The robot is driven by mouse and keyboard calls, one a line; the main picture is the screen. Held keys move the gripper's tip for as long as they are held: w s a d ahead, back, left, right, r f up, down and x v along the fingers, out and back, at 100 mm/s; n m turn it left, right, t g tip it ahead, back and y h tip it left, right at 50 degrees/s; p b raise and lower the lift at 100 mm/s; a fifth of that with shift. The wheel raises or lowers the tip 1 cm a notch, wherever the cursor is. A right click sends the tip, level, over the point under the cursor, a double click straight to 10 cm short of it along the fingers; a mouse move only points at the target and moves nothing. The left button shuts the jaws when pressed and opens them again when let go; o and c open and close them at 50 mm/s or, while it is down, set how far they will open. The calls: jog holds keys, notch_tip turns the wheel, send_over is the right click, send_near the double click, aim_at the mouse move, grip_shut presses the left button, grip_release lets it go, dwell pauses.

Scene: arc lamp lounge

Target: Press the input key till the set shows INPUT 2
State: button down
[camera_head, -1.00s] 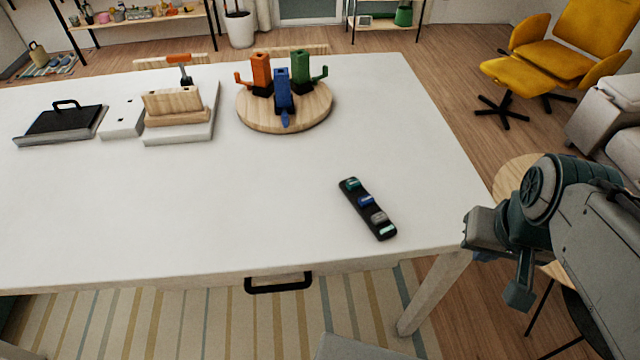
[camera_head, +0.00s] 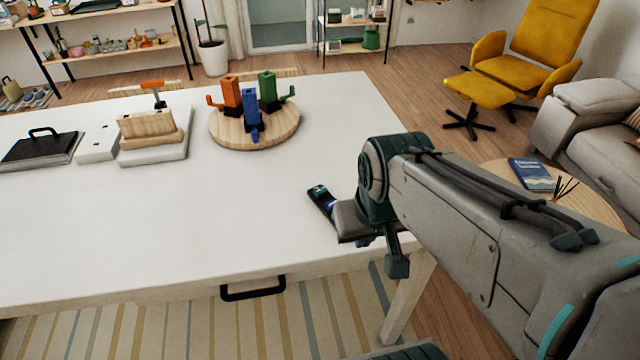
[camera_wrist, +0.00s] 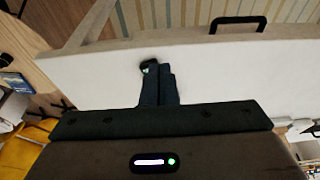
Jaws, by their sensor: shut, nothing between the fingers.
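A slim black remote (camera_head: 318,195) with several coloured keys lies on the white table (camera_head: 120,220). In the head view its far end shows, with a teal key and part of a blue one. My arm hides the rest. In the wrist view a dark end of the remote (camera_wrist: 147,63) with a pale key shows just past my fingertips. My gripper (camera_wrist: 158,70) is shut and empty, over the remote. I cannot tell whether the fingertips touch a key. The set's screen and its input reading are in neither view.
A round wooden board (camera_head: 254,133) with orange, blue and green pieces stands farther back. A wooden block on a pale base (camera_head: 155,150) and a black-handled plate (camera_head: 38,148) are at the left. A drawer handle (camera_head: 252,290) juts from the table's front. The middle of the table is clear.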

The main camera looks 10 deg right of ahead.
jog(key=shift+d, duration=0.1)
jog(key=n+t+h+p, duration=0.2)
jog(key=n+h+p, duration=0.5)
jog(key=n, duration=0.9)
send_over(329, 206)
notch_tip(329, 206, down, 2)
jog(key=shift+w, duration=0.1)
jog(key=shift+f, duration=0.1)
notch_tip(329, 206, down, 8)
jog(key=b, duration=0.6)
jog(key=shift+f+b, duration=0.3)
jog(key=shift+b, duration=0.3)
jog(key=shift+f, duration=0.15)
